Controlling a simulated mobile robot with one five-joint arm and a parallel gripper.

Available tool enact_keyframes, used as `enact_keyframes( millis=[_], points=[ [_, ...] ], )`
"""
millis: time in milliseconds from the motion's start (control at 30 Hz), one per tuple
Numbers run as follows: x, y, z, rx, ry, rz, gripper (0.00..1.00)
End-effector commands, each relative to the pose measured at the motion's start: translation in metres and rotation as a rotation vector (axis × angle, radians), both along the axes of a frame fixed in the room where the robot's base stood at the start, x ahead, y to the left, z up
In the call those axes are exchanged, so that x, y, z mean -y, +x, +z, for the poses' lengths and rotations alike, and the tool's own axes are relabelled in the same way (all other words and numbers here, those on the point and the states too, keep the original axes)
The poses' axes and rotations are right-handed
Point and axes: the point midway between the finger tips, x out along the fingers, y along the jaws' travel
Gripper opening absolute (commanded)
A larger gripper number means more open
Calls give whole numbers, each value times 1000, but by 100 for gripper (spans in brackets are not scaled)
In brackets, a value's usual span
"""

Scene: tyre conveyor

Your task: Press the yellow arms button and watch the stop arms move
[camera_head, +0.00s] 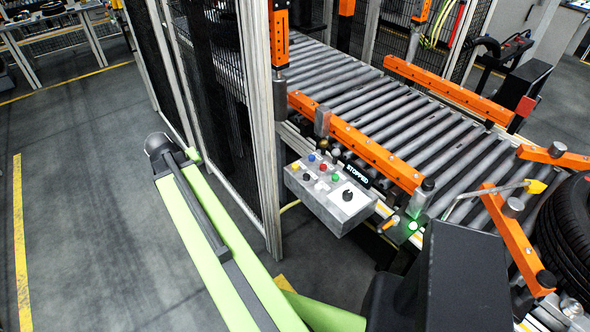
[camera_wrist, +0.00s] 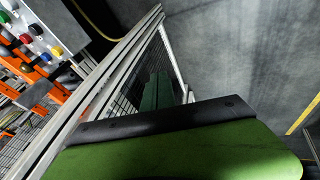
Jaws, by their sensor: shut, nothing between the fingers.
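The grey control box (camera_head: 328,205) hangs on the near side of the roller conveyor. Small coloured buttons and a black knob are on its top. The yellow button (camera_head: 296,164) appears at the box's left end, small in the picture. Part of the box (camera_wrist: 38,12) also shows at the top left of the wrist view. My gripper (camera_head: 158,144) is at the far end of my green arm, left of the box and well apart from it, beyond the fence panel. It is shut and empty. Orange stop arms (camera_head: 517,242) stand at the conveyor's near end, beside a black tyre (camera_head: 573,240).
A mesh fence panel with a pale post (camera_head: 262,130) stands between my gripper and the control box. A sign reading STOPPED (camera_head: 357,176) is behind the box. Orange rails (camera_head: 365,148) flank the rollers (camera_head: 400,115). The grey floor on the left (camera_head: 80,180) is clear.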

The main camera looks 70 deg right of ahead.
Motion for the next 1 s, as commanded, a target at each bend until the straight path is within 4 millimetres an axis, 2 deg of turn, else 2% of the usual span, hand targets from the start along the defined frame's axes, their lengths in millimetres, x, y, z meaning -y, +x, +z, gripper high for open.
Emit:
enact_keyframes(
  millis=[33,167,200,300,400,500,633,1000],
  points=[
    [32,-19,-2,3,-32,-54,0],
    [106,-74,3,7,-124,-179,0],
    [128,-93,5,6,-152,-216,0],
    [175,-142,10,-1,-219,-303,0],
    [210,-187,15,-9,-275,-373,0],
    [233,-220,20,-19,-315,-420,0],
    [247,-244,23,-25,-344,-451,0],
    [249,-248,24,-27,-348,-457,0]
  ],
)
